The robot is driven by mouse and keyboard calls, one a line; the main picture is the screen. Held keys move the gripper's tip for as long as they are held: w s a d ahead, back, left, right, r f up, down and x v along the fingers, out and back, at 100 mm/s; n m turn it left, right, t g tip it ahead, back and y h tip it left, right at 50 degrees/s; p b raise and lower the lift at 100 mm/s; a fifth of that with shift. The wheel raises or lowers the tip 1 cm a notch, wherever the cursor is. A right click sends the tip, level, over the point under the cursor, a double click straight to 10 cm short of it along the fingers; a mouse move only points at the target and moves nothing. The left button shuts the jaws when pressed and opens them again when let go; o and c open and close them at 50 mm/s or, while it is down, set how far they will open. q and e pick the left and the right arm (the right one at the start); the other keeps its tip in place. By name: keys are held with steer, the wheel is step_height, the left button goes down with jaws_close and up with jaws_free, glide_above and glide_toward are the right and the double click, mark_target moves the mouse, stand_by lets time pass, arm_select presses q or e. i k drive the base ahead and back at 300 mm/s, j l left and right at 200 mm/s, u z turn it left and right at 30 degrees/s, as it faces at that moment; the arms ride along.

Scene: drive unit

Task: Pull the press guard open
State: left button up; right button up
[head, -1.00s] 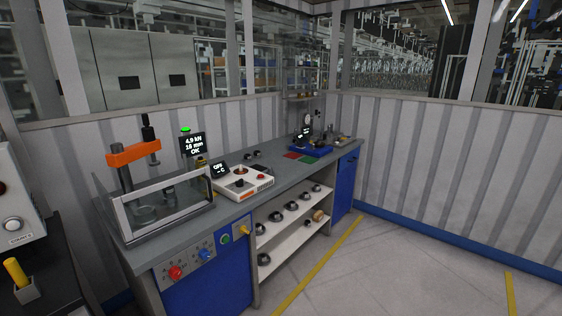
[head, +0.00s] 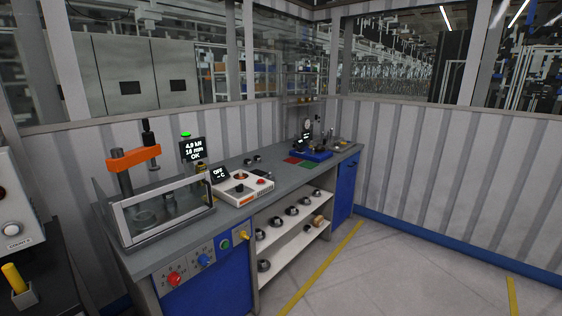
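The press guard (head: 165,197), a clear panel in a pale metal frame, stands across the front of the press at the left end of the workbench. The press has an orange head (head: 134,158) on a dark column, with a black handle above. A round metal fixture (head: 145,219) shows through the clear panel. The guard looks closed over the press front; no gripper touches it in view. Neither of my grippers is in the head view.
The workbench (head: 240,213) runs away to the right, with a white control box (head: 243,188) beside the press. Red and blue knobs sit on its front panel (head: 205,262). A machine with a yellow lever (head: 13,277) stands at far left. The floor (head: 400,270) at right is clear.

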mark_target(117, 207)
steer(key=i+l+u, duration=0.4)
steer(key=l+u, duration=0.15)
steer(key=i+l+u, duration=0.15)
steer(key=l+u, duration=0.15)
steer(key=i+l+u, duration=0.1)
steer(key=l+u, duration=0.15)
steer(key=l, duration=0.2)
steer(key=l+u, duration=0.3)
steer(key=i+l+u, duration=0.1)
steer(key=l+u, duration=0.15)
steer(key=l, duration=0.3)
